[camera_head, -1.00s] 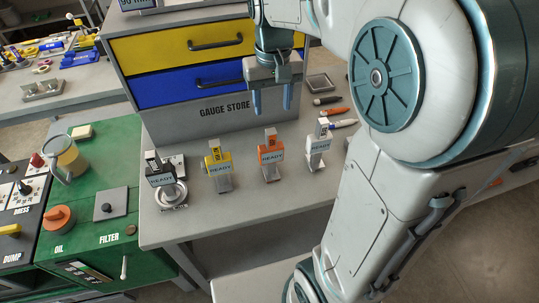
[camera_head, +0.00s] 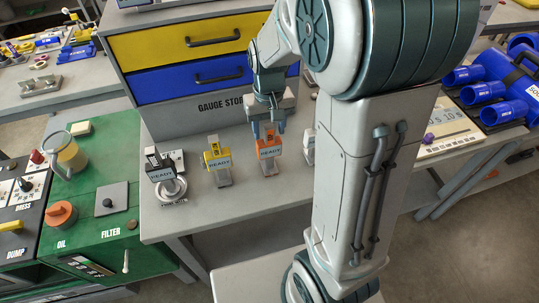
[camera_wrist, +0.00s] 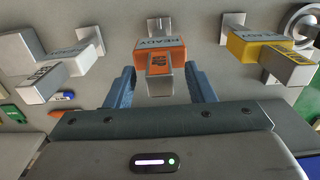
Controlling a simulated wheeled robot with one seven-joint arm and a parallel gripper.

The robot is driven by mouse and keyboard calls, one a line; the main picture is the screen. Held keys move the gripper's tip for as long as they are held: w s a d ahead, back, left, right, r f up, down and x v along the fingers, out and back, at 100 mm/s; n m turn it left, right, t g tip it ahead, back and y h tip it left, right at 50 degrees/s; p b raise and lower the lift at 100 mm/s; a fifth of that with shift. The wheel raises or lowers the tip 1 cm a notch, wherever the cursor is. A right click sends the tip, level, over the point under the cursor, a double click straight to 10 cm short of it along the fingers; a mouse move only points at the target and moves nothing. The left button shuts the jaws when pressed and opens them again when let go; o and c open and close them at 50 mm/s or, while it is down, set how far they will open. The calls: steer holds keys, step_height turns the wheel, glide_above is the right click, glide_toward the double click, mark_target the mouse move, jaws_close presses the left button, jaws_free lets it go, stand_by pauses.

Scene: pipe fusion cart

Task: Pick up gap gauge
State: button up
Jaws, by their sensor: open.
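Several gap gauges with READY labels stand in a row on the grey bench. The orange gauge (camera_head: 268,150) is upright, and my gripper (camera_head: 268,128) is open just above it. In the wrist view the orange gauge (camera_wrist: 160,60) shows between the blue fingers of my gripper (camera_wrist: 160,85), apart from both. The white gauge (camera_head: 309,146) is to the right, partly hidden by my arm. The yellow gauge (camera_wrist: 270,52) and a white gauge (camera_wrist: 60,67) flank the orange one.
The gauge store cabinet (camera_head: 185,75) with yellow and blue drawers stands behind the row. A green oil and filter station (camera_head: 110,165) is at left. Blue pipes (camera_head: 490,90) lie at right. The front of the bench (camera_head: 225,220) is clear.

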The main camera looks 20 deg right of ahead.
jaws_close()
steer(key=shift+r, duration=0.1)
steer(key=shift+r, duration=0.45)
steer(key=r, duration=0.1)
steer(key=s+r+b, duration=0.1)
steer(key=r, duration=0.1)
steer(key=shift+r, duration=0.3)
steer(key=s+r+b, duration=0.1)
steer(key=s+r, duration=0.5)
steer(key=s, duration=0.4)
steer(key=shift+s+r+b, duration=0.2)
steer(key=shift+s+b, duration=0.15)
steer(key=shift+a, duration=0.1)
